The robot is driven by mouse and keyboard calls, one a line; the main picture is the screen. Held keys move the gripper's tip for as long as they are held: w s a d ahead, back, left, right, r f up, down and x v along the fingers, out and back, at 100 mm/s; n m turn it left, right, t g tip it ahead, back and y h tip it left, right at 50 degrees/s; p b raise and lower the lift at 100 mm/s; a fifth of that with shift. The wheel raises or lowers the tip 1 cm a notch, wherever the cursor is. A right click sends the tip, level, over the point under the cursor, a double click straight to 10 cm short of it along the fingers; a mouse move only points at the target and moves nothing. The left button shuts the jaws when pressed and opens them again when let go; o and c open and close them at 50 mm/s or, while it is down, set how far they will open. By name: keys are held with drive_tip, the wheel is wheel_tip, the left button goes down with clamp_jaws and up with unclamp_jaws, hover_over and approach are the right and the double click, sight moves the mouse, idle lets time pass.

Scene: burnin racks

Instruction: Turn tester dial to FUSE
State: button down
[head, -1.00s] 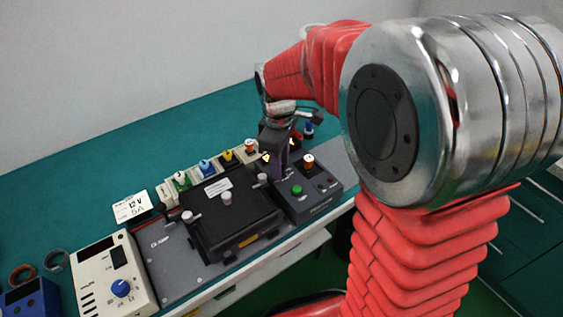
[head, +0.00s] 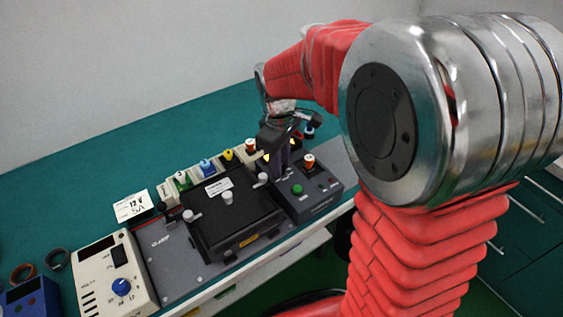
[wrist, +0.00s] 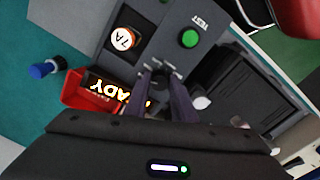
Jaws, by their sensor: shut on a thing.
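The tester is a dark grey box (head: 316,206) at the right end of the board in the head view. It also shows in the wrist view (wrist: 160,32), with a green button marked TEST (wrist: 190,38) and a lit display reading partly "...ADY" (wrist: 108,90). My gripper (wrist: 162,72) points down at the tester's face, its dark fingers shut on a small dark dial. The fingers cover most of the dial, so its pointer and markings cannot be read. In the head view my gripper (head: 281,168) stands over the tester's back left part.
An orange, white-topped plug marked 7A (wrist: 124,38) stands on the tester close to my fingers. A black clamp fixture (head: 235,215) lies left of it. Several coloured plugs (head: 207,167) line the back. A cream meter (head: 110,275) with a blue knob stands front left.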

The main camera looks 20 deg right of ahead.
drive_tip(key=m, duration=0.6)
drive_tip(key=shift+w+m, duration=0.1)
drive_tip(key=shift+m, duration=0.3)
drive_tip(key=m, duration=0.3)
drive_tip(key=shift+m, duration=0.3)
drive_tip(key=m, duration=0.3)
drive_tip(key=shift+w+a+m+g, duration=0.1)
drive_tip(key=shift+m+g, duration=0.2)
drive_tip(key=shift+r, duration=0.1)
drive_tip(key=c, duration=1.5)
unclamp_jaws()
